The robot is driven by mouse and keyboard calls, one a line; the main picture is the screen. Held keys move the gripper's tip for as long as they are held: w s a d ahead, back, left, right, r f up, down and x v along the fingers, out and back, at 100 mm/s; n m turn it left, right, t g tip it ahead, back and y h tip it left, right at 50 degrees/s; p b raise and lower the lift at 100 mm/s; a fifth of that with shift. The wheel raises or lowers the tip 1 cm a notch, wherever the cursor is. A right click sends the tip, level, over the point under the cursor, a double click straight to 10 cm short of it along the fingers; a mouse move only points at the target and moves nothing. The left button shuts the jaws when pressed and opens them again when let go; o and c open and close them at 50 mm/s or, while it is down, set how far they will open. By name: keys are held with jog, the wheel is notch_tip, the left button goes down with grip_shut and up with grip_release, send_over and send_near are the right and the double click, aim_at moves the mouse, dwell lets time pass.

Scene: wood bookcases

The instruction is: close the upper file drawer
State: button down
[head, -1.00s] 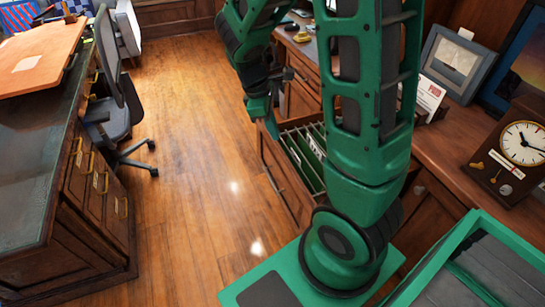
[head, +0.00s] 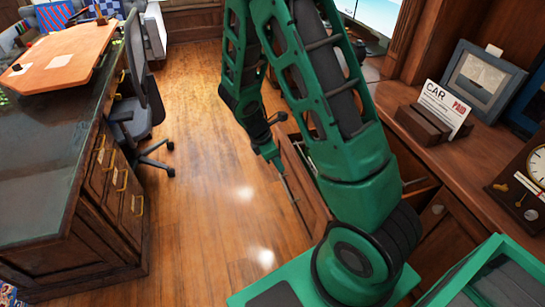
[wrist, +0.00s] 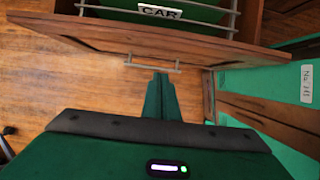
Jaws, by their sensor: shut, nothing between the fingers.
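The upper file drawer stands pulled out from the wooden desk on the right. Its wooden front panel (head: 306,186) shows in the head view, and my arm hides much of the drawer. In the wrist view the drawer front (wrist: 110,32) runs across the top, with a metal pull handle (wrist: 152,66) on it. Green folders (wrist: 195,10), a metal rack and a "CAR" label show inside. My gripper (wrist: 160,78) is shut and empty, its tips just outside the drawer front, close by the handle. I cannot tell whether they touch. My gripper also shows in the head view (head: 280,170).
The right desktop (head: 480,150) holds a card stand (head: 435,120), a picture frame (head: 483,80) and a clock (head: 535,175). A second desk (head: 60,190) and an office chair (head: 140,115) stand on the left. The wooden floor (head: 205,170) between the desks is clear.

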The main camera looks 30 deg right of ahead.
jog(key=d, duration=0.1)
jog(key=d+f, duration=0.1)
jog(key=d, duration=0.1)
jog(key=s+d+f, duration=0.1)
jog(key=shift+s+d, duration=0.1)
jog(key=shift+d, duration=0.25)
